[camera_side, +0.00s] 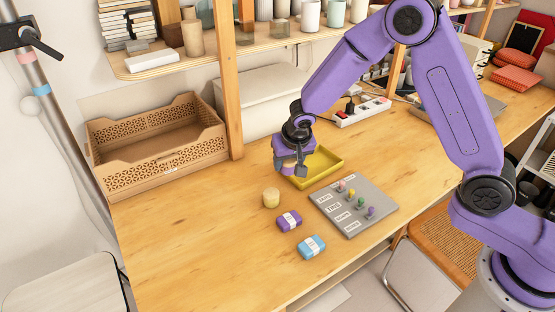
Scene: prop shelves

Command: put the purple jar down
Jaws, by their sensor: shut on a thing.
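My gripper (292,168) points down over the table, just left of the yellow tray (332,171). It is shut on a small rounded thing with tan and purple on it, which I take for the purple jar (288,164). The fingers and wrist hide part of it. It appears to be held above the wooden table (200,230), but the gap below it is hard to judge.
A grey board (335,222) with several coloured pegs lies right. A brown crate (160,165) and shelf post (230,90) are left. The front-left table is clear.

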